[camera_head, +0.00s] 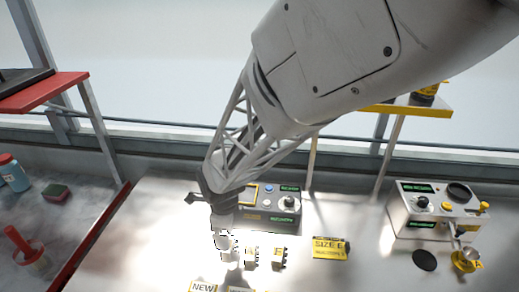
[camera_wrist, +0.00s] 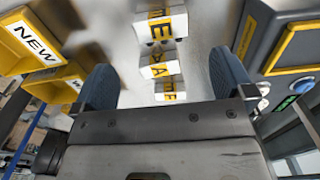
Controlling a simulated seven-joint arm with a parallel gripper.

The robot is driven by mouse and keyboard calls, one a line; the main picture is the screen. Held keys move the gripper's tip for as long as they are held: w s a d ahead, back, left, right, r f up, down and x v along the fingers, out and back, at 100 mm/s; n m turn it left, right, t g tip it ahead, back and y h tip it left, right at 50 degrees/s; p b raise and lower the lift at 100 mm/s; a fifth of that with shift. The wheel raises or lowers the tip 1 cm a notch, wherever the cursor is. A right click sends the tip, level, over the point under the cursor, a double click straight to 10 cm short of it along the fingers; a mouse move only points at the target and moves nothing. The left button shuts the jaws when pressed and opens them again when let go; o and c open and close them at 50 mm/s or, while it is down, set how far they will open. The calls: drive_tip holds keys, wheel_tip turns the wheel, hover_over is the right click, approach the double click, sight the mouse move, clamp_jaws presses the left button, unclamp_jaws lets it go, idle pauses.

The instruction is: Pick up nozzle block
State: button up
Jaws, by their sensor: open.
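Several small white-and-black nozzle blocks with yellow lettered labels stand in a row on the bright bench. In the head view two show clearly, a nozzle block (camera_head: 251,256) and another (camera_head: 279,257) to its right. My gripper (camera_head: 227,250) is at the left end of this row, pointing down, overexposed there. In the wrist view the row runs away between my two dark blue fingers, with a near block (camera_wrist: 168,92), a middle block (camera_wrist: 158,66) and a larger-looking block (camera_wrist: 160,25). My gripper (camera_wrist: 163,76) is open. Contact with any block cannot be told.
A grey control box (camera_head: 270,204) stands behind the row. A yellow SIZE card (camera_head: 330,248) lies to the right. A second machine (camera_head: 428,215) stands far right. Bench between card and machine is clear.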

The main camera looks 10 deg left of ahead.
idle(0.3)
drive_tip(key=shift+f, duration=1.3)
drive_tip(key=shift+w+f, duration=0.1)
drive_tip(key=shift+f, duration=2.5)
drive_tip(key=shift+c, duration=0.3)
drive_tip(key=c, duration=1)
drive_tip(key=shift+r, duration=0.1)
drive_tip(key=shift+r, duration=4.95)
